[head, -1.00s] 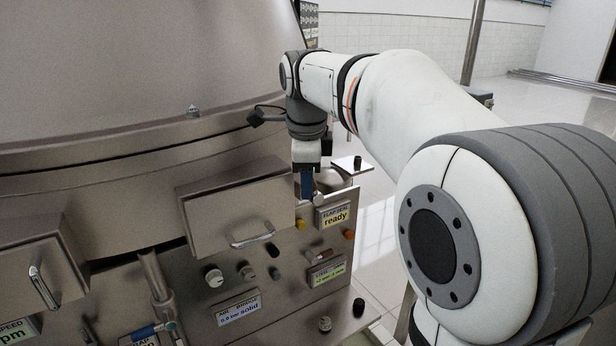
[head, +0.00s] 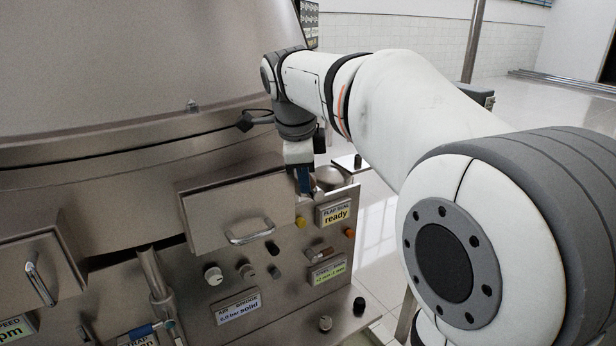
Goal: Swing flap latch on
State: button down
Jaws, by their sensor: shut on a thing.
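My gripper (head: 304,192) points down at the upper right of the steel control panel, just left of a rounded steel part (head: 328,178). Its blue-sided fingers are shut on a small part, apparently the flap latch, which they mostly hide. I cannot make out the latch's shape or exact position. The flap seal label (head: 336,213), reading "ready", is on the panel just below and right of the fingers.
A steel box with a handle (head: 250,232) juts from the panel left of my gripper. Knobs, a yellow button (head: 300,222) and an air bridge label (head: 237,308) sit below. The large curved steel housing (head: 130,60) rises behind. Tiled floor is open at right.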

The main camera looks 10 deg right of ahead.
jog(key=c, duration=1.3)
grip_release()
jog(key=shift+r, duration=0.1)
jog(key=v, duration=0.7)
jog(key=shift+r, duration=0.3)
jog(key=shift+s, duration=0.1)
